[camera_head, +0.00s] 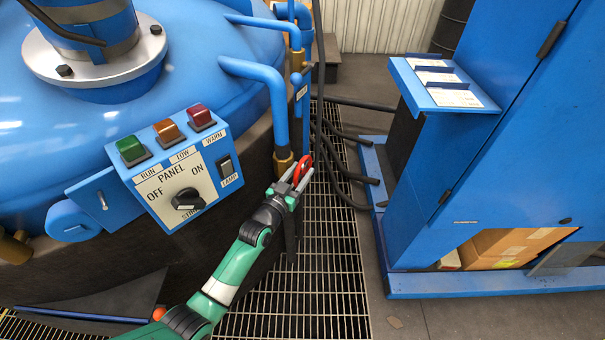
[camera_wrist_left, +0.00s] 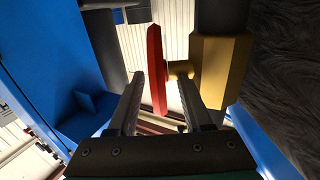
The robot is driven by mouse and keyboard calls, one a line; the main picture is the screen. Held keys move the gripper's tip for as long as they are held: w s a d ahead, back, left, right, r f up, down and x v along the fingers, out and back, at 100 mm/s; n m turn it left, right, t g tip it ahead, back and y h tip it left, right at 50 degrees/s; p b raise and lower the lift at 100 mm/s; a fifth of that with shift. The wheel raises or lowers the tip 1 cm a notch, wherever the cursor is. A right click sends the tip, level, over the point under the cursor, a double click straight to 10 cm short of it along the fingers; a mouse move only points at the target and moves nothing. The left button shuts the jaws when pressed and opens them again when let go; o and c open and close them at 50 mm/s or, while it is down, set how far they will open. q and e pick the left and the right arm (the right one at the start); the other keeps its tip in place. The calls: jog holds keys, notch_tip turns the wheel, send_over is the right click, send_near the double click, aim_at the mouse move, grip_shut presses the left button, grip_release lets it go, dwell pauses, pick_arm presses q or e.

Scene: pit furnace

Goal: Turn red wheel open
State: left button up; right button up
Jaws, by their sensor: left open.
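The red wheel (camera_head: 304,170) sits on the right side of a blue vertical pipe, by a brass fitting (camera_head: 283,164). In the left wrist view the red wheel (camera_wrist_left: 156,70) is seen edge-on, joined by a short brass stem to a brass valve body (camera_wrist_left: 216,70). My left gripper (camera_head: 294,181) is at the wheel with its jaws open. In the wrist view its two fingers stand on either side of the wheel, with visible gaps. The gripper hides part of the wheel in the head view. My right gripper is not in view.
A control panel (camera_head: 180,170) with coloured buttons and a knob is left of the arm. Black hoses (camera_head: 340,165) run just right of the wheel over floor grating (camera_head: 320,285). A blue cabinet (camera_head: 500,150) with a shelf stands at the right.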

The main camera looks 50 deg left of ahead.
pick_arm(q)
jog(key=shift+x, duration=0.85)
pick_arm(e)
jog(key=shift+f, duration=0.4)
pick_arm(q)
jog(key=shift+c, duration=0.2)
grip_shut()
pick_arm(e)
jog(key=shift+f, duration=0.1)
